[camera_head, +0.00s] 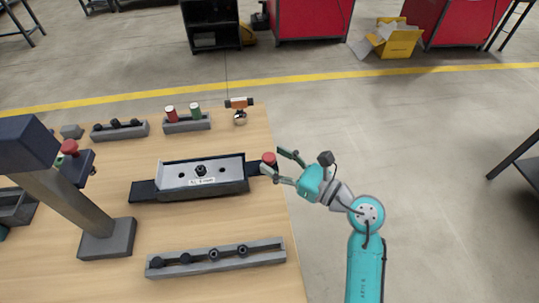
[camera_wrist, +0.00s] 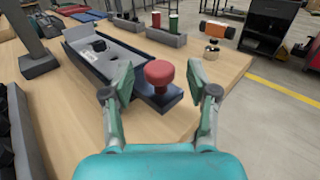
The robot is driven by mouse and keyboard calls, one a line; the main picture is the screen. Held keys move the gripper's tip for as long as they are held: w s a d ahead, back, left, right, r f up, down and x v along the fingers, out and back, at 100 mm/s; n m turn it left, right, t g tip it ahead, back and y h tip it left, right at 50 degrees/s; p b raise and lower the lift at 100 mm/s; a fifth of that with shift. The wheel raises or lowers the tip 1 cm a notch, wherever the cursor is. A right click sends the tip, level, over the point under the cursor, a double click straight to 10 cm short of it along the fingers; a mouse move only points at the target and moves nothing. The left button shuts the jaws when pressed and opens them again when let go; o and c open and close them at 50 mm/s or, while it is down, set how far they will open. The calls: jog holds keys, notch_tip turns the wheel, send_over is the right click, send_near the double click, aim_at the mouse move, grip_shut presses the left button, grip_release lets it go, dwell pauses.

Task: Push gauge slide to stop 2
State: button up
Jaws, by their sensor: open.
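The gauge (camera_head: 173,178) is a grey tray-like body with a dark knob and a label on top, lying on the wooden table. A dark slide bar sticks out at both ends. Its right end carries a red knob (camera_head: 269,158), seen larger in the wrist view (camera_wrist: 159,74). My gripper (camera_head: 272,162) is open at the right end of the slide, over the table's right edge. In the wrist view, the open fingers (camera_wrist: 160,85) stand on either side of the red knob with gaps; I see no contact. Stop markings are too small to read.
A grey rack (camera_head: 215,258) with several dark pieces lies in front of the gauge. A post on a base (camera_head: 107,241) stands at left. Table right of the slide is narrow.

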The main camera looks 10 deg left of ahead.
jog(key=shift+x, duration=1.25)
grip_shut()
